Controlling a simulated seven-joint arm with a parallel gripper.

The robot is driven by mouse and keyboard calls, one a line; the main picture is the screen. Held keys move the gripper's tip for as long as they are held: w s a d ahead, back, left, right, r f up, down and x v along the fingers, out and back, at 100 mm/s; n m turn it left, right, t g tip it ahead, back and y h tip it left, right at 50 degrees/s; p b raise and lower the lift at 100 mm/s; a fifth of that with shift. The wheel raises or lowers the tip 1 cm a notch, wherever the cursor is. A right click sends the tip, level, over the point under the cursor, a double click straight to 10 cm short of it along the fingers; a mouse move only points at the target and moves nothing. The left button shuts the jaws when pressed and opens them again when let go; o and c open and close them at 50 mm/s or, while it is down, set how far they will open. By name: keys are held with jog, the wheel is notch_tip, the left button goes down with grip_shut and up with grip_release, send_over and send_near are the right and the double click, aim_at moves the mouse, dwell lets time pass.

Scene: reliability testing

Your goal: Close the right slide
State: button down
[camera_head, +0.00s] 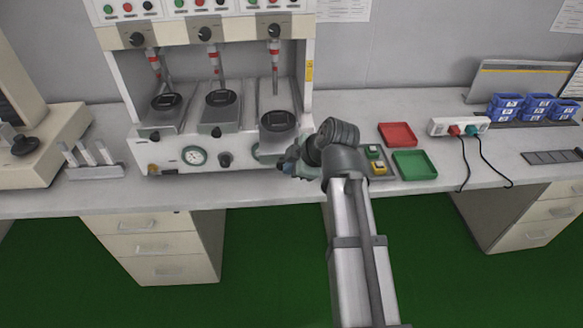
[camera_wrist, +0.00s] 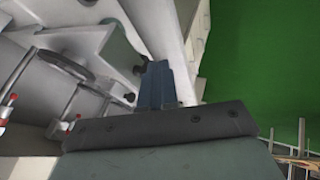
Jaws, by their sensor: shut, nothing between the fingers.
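The white test machine (camera_head: 228,135) stands on the bench with three grey slides side by side. The right slide (camera_head: 279,142), with a black round disc (camera_head: 278,120) on it, sits further forward than the left slide (camera_head: 160,116) and the middle slide (camera_head: 221,112). My gripper (camera_head: 288,163) is at the front of the right slide, partly hidden by my wrist. In the wrist view my blue fingers (camera_wrist: 156,84) are together and empty, close to a grey plate with small dark knobs (camera_wrist: 140,69). I cannot tell whether they touch it.
Right of my wrist lie a red tray (camera_head: 398,134), a green tray (camera_head: 414,164) and small yellow-green blocks (camera_head: 376,160). A rack with white sticks (camera_head: 92,157) stands left.

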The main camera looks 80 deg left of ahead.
aim_at(287, 129)
jog(key=a, duration=1.5)
jog(key=shift+a, duration=0.35)
jog(key=d, duration=0.5)
jog(key=shift+w+d, duration=0.1)
jog(key=v, duration=0.9)
jog(key=shift+w+r, duration=0.2)
jog(key=shift+r, duration=0.2)
